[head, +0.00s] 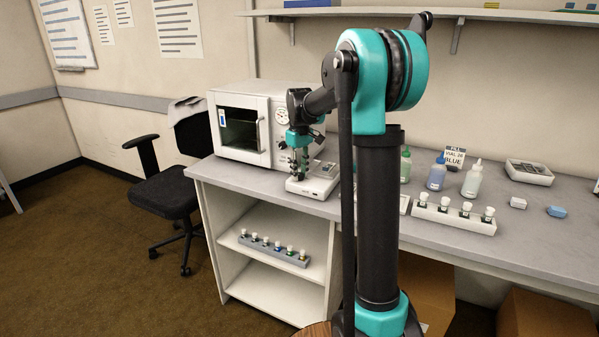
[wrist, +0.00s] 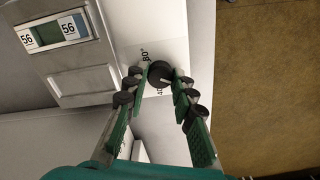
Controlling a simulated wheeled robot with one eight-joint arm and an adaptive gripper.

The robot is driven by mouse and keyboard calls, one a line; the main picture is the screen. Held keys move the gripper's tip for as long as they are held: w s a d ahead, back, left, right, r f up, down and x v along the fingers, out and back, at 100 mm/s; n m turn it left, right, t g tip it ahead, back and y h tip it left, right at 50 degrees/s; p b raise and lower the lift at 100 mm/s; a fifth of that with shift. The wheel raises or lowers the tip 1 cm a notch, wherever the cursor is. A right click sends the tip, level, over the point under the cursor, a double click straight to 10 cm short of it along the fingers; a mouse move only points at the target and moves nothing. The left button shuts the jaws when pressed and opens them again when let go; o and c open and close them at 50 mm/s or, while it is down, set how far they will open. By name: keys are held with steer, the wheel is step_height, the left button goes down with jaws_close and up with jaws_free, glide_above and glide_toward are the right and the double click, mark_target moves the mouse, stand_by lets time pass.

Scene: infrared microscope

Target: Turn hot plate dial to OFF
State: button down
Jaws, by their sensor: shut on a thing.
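The hot plate (head: 322,184) stands on the bench near its left front edge, below my gripper. In the head view my gripper (head: 299,167) hides the dial.
A white oven-like unit (head: 265,122) stands close behind the hot plate. A shelf below holds another vial rack (head: 273,249). A chair (head: 180,190) stands left of the bench.

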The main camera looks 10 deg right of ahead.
mark_target(299, 174)
steer(key=c, duration=1.3)
jaws_free()
steer(key=shift+o, duration=0.2)
step_height(299, 174, up, 12)
